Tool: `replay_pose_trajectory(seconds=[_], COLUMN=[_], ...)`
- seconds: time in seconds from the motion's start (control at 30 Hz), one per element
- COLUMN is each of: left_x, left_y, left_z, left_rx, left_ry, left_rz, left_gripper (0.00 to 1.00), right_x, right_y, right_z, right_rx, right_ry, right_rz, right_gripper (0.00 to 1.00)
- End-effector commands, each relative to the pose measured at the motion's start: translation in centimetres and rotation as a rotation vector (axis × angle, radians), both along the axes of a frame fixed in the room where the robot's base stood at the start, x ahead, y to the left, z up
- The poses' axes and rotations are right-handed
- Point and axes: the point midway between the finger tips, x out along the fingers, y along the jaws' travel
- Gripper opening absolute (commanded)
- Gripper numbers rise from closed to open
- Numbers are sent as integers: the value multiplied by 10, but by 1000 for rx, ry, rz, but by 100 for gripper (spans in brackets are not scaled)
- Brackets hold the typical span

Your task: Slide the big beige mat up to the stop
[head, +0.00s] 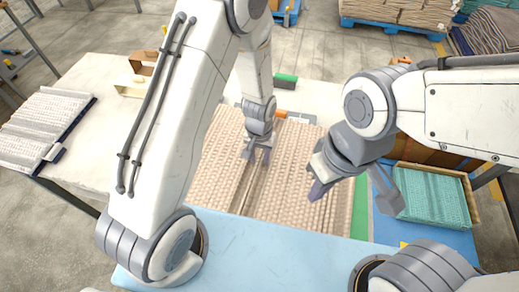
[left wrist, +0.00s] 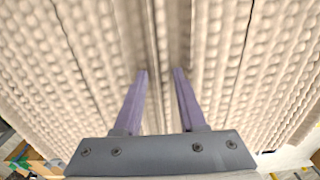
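The big beige mat (head: 290,172) lies on the table under both arms, with ridges and lengthwise creases running toward the near side. It fills most of the left wrist view (left wrist: 70,75). My left gripper (head: 257,157) is over the mat's middle, pointing down. Its two purple fingers are apart in the left wrist view (left wrist: 161,76), with mat ribs showing between them; contact is unclear. My right gripper (head: 352,194) is over the mat's right side, its fingers spread wide and empty. I cannot clearly identify the stop; my left arm hides part of the mat.
A green strip (head: 360,210) runs along the mat's right edge. An orange object (head: 281,114) and a green-topped brush-like block (head: 285,82) lie beyond the mat. A teal mat (head: 435,197) lies in a crate at right. Grey-white mats (head: 42,120) are stacked at left.

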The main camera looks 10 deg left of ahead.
Motion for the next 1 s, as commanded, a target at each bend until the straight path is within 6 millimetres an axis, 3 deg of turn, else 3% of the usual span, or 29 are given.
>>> replay_pose_trajectory(seconds=[0.33,0.37,0.4,0.47,1.0], left_x=[0,0,0,0,0], left_y=[0,0,0,0,0], left_z=[-4,-4,-4,-4,-3], left_rx=[0,0,0,0,0], left_ry=[0,0,0,0,0], left_rz=[0,0,0,0,0], left_gripper=[40,36,21,0,0], right_x=[0,0,0,0,0], right_y=[0,0,0,0,0], right_z=[0,0,0,0,0], right_rx=[0,0,0,0,0], right_ry=[0,0,0,0,0], right_rz=[0,0,0,0,0], right_gripper=[0,0,0,0,0])
